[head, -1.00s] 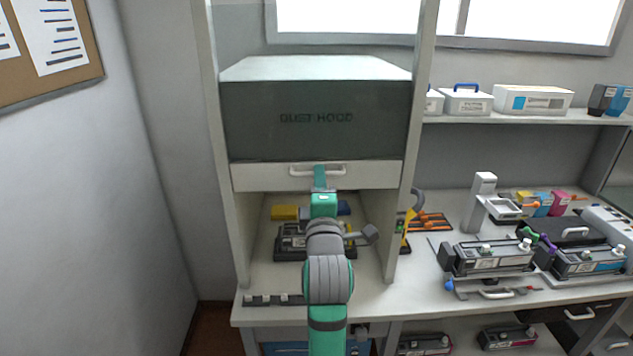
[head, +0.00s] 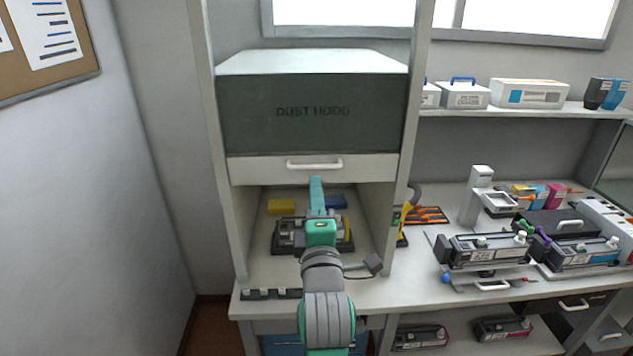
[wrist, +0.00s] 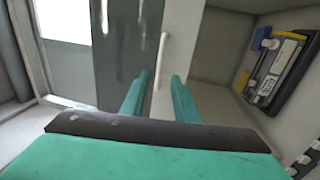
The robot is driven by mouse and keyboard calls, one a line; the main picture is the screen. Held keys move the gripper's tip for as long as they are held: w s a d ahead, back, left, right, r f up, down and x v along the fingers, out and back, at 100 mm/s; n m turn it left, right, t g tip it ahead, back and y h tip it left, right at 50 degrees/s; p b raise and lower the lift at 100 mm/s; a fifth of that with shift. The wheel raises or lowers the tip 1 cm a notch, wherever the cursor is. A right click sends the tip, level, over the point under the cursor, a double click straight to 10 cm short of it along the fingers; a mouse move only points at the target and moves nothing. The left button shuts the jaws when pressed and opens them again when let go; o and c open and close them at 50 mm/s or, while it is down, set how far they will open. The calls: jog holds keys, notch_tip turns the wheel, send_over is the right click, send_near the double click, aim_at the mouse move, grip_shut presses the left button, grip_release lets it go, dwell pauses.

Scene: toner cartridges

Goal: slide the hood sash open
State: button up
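The dust hood (head: 311,112) has a dark front panel. The sash (head: 250,170) is a pale strip below it with a white bar handle (head: 315,164). The space under the sash is open to the worktop. My gripper (head: 316,181) is just below the handle in the head view. In the wrist view my gripper (wrist: 160,76) has its two teal fingers apart with nothing between them. The handle (wrist: 162,58) lies ahead of the fingertips, in line with the gap, and appears clear of them.
A dark device (head: 290,236) stands inside the hood, with a yellow block (head: 282,207) and a blue block (head: 336,202) behind it. The hood's right post (head: 404,150) stands beside the arm. Cartridges and tools crowd the bench on the right.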

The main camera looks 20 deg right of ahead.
jog(key=v, duration=0.3)
jog(key=shift+s+d, duration=0.15)
jog(key=shift+d, duration=0.05)
jog(key=shift+f, duration=0.1)
